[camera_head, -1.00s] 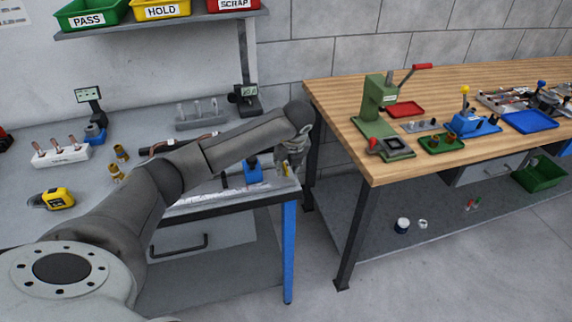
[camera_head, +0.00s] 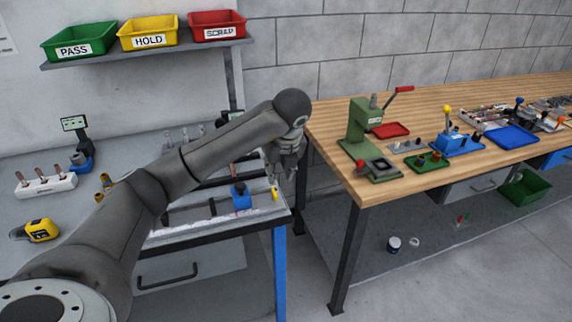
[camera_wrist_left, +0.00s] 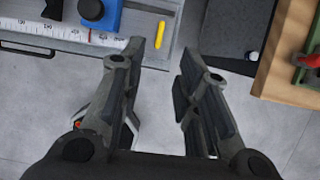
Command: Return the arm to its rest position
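My left arm reaches in from the left in the head view, over the grey bench. Its gripper (camera_head: 287,172) hangs fingers down near the front right corner of that bench. In the left wrist view my left gripper (camera_wrist_left: 158,75) has its two fingers apart with nothing between them, above the floor at the bench edge. My right arm and gripper are not in view.
The grey bench (camera_head: 205,229) holds a blue block (camera_head: 241,197), a yellow piece (camera_head: 275,195), a white tube rack (camera_head: 46,186) and a yellow tool (camera_head: 41,230). A wooden bench (camera_head: 345,175) with a green press (camera_head: 362,128) stands right, across a gap. Labelled bins (camera_head: 148,34) sit above.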

